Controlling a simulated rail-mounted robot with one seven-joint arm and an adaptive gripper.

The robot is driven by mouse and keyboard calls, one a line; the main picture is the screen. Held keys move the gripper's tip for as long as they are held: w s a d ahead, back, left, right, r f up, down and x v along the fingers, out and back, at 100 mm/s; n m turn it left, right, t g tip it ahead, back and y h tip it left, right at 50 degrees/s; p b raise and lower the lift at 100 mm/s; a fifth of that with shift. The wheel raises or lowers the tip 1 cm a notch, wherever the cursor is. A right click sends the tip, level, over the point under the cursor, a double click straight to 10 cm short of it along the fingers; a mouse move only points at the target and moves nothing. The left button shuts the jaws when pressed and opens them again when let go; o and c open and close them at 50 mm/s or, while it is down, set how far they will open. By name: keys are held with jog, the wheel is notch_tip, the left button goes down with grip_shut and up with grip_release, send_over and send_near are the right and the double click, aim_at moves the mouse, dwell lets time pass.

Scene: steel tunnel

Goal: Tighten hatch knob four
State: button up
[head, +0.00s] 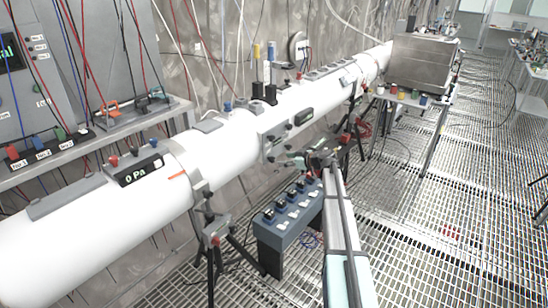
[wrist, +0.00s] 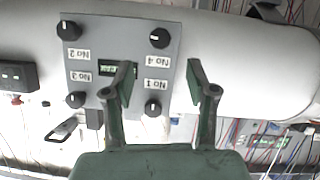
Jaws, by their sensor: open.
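In the wrist view, a grey hatch panel (wrist: 120,28) on the white tube carries black round knobs at its corners, with upside-down labels. Knob four (wrist: 160,38) is at the panel's upper right, above the label "No 4" (wrist: 157,59); its white mark is visible. My gripper (wrist: 160,78) is open and empty in front of the panel. Its fingertips are below knob four in the picture, one to each side, and do not enclose it. The left finger partly covers the small display (wrist: 116,69). In the head view, my gripper (head: 316,157) is beside the tube's panel (head: 276,143).
Knob two (wrist: 68,30), knob three (wrist: 75,100) and knob one (wrist: 153,108) sit at the other corners. A blue-grey switch box (head: 285,222) stands below the tube (head: 230,150). A tripod (head: 213,240) supports the tube. Grated floor at right is largely open.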

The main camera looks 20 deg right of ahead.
aim_at(274, 159)
jog(key=p+x, duration=0.2)
jog(key=x, duration=0.5)
jog(key=shift+w+a+f, duration=0.25)
jog(key=shift+w+a, duration=0.05)
jog(key=shift+w, duration=0.1)
grip_shut()
